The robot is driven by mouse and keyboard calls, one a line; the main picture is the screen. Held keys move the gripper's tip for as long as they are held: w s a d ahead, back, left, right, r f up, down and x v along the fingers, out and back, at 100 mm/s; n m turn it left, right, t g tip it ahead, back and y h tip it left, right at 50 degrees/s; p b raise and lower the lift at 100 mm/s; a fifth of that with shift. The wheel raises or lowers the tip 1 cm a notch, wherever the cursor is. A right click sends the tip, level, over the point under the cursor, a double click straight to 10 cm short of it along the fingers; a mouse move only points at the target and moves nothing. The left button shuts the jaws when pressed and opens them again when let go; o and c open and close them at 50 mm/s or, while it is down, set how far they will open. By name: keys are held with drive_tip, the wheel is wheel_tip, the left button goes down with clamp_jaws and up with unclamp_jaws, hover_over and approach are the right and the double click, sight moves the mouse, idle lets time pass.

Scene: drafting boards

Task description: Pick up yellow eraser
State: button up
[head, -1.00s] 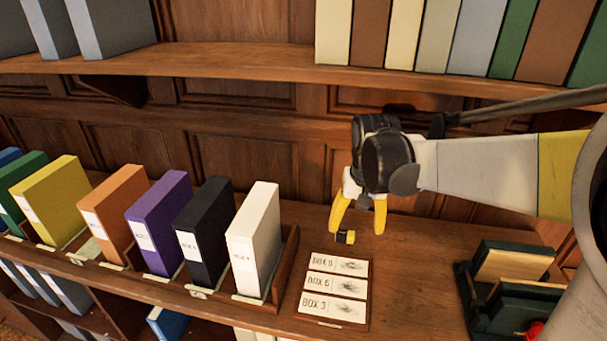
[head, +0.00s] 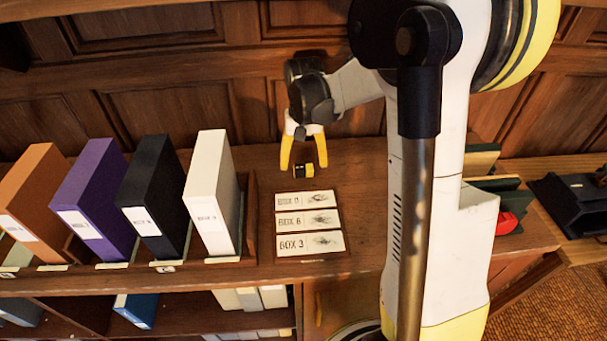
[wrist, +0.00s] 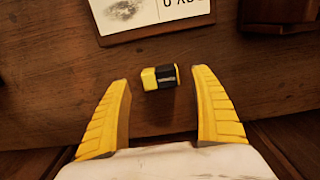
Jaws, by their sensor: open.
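The yellow eraser (head: 303,170), a small block with a black band, lies on the wooden shelf top behind the card board. It also shows in the wrist view (wrist: 159,77), yellow at its left end and dark at its right. My gripper (head: 303,167) has yellow fingers spread open and pointing down. In the wrist view my gripper (wrist: 163,92) has one finger on each side of the eraser's line, with the eraser near the level of the fingertips. Neither finger appears to touch it. I cannot tell the exact height of the fingertips above the shelf.
A board with labelled cards (head: 309,221) lies just in front of the eraser. A white binder (head: 212,195) stands in a rack at the left, beside black, purple and orange ones. The wood panelling (head: 180,115) rises close behind. Green items with something red (head: 506,223) are at right.

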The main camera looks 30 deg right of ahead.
sight(304, 167)
wheel_tip(304, 167, down, 3)
drive_tip(key=shift+w+r+b, duration=0.1)
drive_tip(key=shift+r+b, duration=0.05)
drive_tip(key=shift+b, duration=0.2)
drive_tip(key=shift+r, duration=0.1)
drive_tip(key=c, duration=1.3)
drive_tip(key=shift+o, duration=0.2)
drive_tip(key=shift+r, duration=0.1)
wheel_tip(304, 167, up, 10)
drive_tip(key=p, duration=0.4)
drive_tip(key=o, duration=0.5)
drive_tip(key=c, duration=0.4)
drive_tip(key=shift+o, duration=0.2)
